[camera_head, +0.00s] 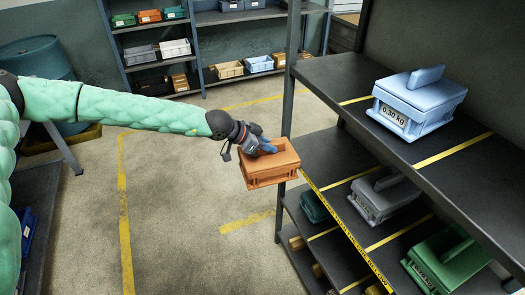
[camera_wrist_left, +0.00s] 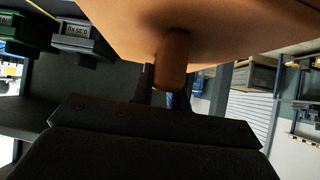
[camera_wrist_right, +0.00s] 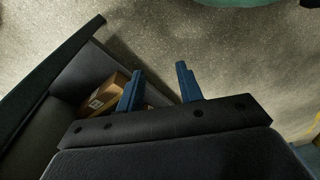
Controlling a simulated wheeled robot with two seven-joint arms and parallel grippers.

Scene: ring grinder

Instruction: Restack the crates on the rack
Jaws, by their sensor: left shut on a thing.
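An orange crate (camera_head: 270,168) hangs in the air in front of the rack's left end. My left gripper (camera_head: 262,146) is shut on it at its top; in the left wrist view the orange crate (camera_wrist_left: 205,30) fills the upper middle. A light blue crate (camera_head: 418,102) marked 0.30 kg sits on the rack's upper shelf (camera_head: 345,78). A grey crate (camera_head: 384,198) and a green crate (camera_head: 446,262) stand on the shelf below. My right gripper (camera_wrist_right: 160,82) shows only in the right wrist view, open and empty above the floor.
A dark green crate (camera_head: 314,206) and cardboard boxes sit low in the rack. Yellow tape lines divide the shelves into bays. A back shelf unit holds several small crates (camera_head: 174,48). A teal barrel (camera_head: 38,62) stands at left. The middle floor is clear.

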